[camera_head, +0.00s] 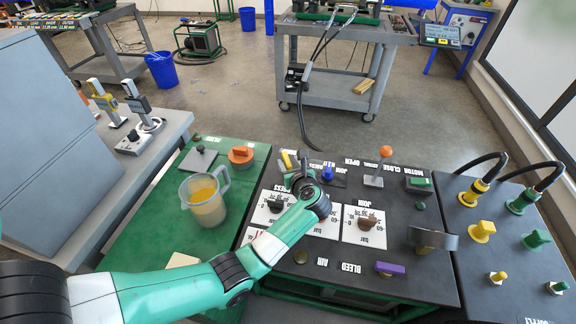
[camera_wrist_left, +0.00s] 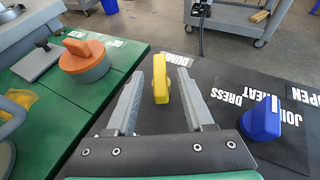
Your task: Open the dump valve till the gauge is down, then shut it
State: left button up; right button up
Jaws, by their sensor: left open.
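The dump valve's yellow handle (camera_wrist_left: 160,78) stands on the dark panel beside a partly hidden label starting "DUM". It also shows in the head view (camera_head: 287,160), just left of my left gripper (camera_head: 303,162). In the left wrist view my left gripper (camera_wrist_left: 159,84) is open, with one finger on each side of the handle in the picture. I see no contact, and cannot tell how deep the handle sits between the fingers. One gauge face (camera_head: 268,213) is partly covered by my left arm; another gauge (camera_head: 364,226) is beside it. Their readings are too small to tell. My right gripper is out of view.
A blue knob (camera_wrist_left: 261,122) stands right of the yellow handle. An orange-topped lever (camera_head: 385,152) and a purple handle (camera_head: 390,268) are farther right on the panel. A clear jug (camera_head: 207,203) and an orange-topped cap (camera_head: 241,155) sit on the green surface at left.

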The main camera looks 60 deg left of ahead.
pick_arm(q)
jog(key=shift+x, duration=0.8)
grip_shut()
jog(key=m+t+p, duration=0.1)
jog(key=p, duration=0.3)
jog(key=m+t+h+p, duration=0.1)
jog(key=m+t+p, duration=0.1)
jog(key=p, duration=0.2)
jog(key=m+t+h+p, duration=0.1)
jog(key=t+p, duration=0.1)
jog(key=p, duration=0.2)
jog(key=shift+s+a+r+m, duration=0.15)
jog(key=shift+s+r+m, duration=0.1)
jog(key=shift+s+m, duration=0.15)
jog(key=shift+w+f, duration=0.1)
jog(key=shift+f, duration=0.2)
